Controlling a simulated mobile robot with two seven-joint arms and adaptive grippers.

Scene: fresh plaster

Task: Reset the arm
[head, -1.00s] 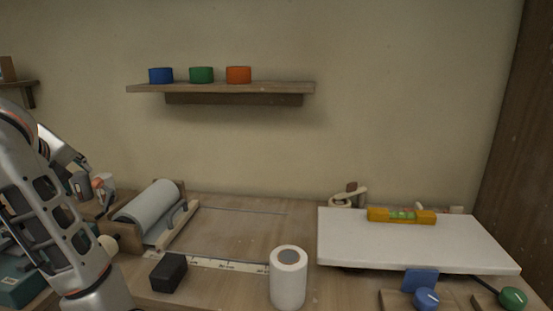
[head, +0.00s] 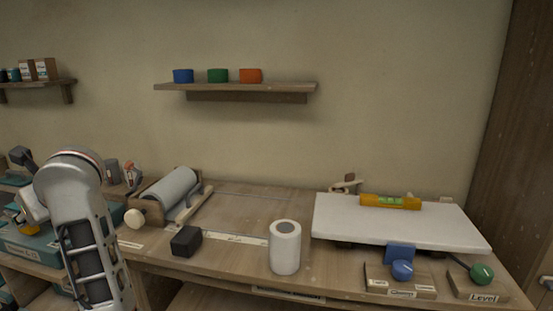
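One of my arms (head: 80,225) rises from the bottom left of the head view. It is grey with dark slots and a rounded joint at the top. I cannot make out gripper fingers at its end. My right gripper is not in view. The arm stands in front of the left end of the workbench (head: 235,210) and hides part of the teal case (head: 35,252) behind it.
A grey roll in a wooden holder (head: 172,190), a black block (head: 186,241) and a white roll (head: 285,247) stand on the bench. A white board (head: 390,225) carries a yellow level (head: 390,202). Blue (head: 402,270) and green (head: 482,273) knobs sit at the front right. The wall shelf (head: 235,87) holds coloured tubs.

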